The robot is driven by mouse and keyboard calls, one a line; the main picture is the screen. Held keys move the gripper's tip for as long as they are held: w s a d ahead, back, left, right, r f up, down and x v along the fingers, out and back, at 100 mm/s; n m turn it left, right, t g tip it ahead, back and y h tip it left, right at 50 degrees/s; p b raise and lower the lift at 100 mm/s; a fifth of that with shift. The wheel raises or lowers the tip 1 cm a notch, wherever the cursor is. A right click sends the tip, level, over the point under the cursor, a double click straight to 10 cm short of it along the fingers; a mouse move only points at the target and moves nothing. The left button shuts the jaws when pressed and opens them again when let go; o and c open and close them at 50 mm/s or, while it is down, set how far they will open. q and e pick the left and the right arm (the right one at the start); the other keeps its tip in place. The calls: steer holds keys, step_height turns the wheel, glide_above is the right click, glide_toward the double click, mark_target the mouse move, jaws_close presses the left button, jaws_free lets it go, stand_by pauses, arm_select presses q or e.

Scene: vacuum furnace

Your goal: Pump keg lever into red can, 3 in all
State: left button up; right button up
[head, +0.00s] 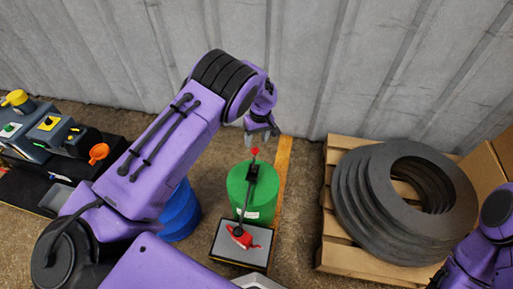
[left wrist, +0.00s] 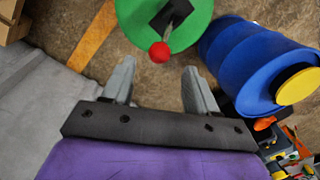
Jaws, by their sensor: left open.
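The keg is a green drum (head: 265,188) with a dark pump lever (head: 248,188) on top, ending in a red knob (head: 255,151). My left gripper (head: 262,138) is above the far side of the keg, close to the red knob. In the left wrist view the red knob (left wrist: 159,52) lies just beyond and between the open fingertips (left wrist: 158,75), apart from them. The gripper is empty. The red can is not seen in the left wrist view.
A blue drum (head: 181,212) stands left of the keg, partly behind my left arm. A pallet (head: 345,255) with stacked grey rings (head: 385,215) is at the right. A bench with coloured controls (head: 45,122) is at the left. A corrugated wall (head: 300,60) closes the back.

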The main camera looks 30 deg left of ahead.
mark_target(255, 148)
arm_select(q)
steer(key=f, duration=0.5)
steer(key=shift+s+a+f, duration=0.15)
steer(key=shift+a, duration=0.05)
jaws_close()
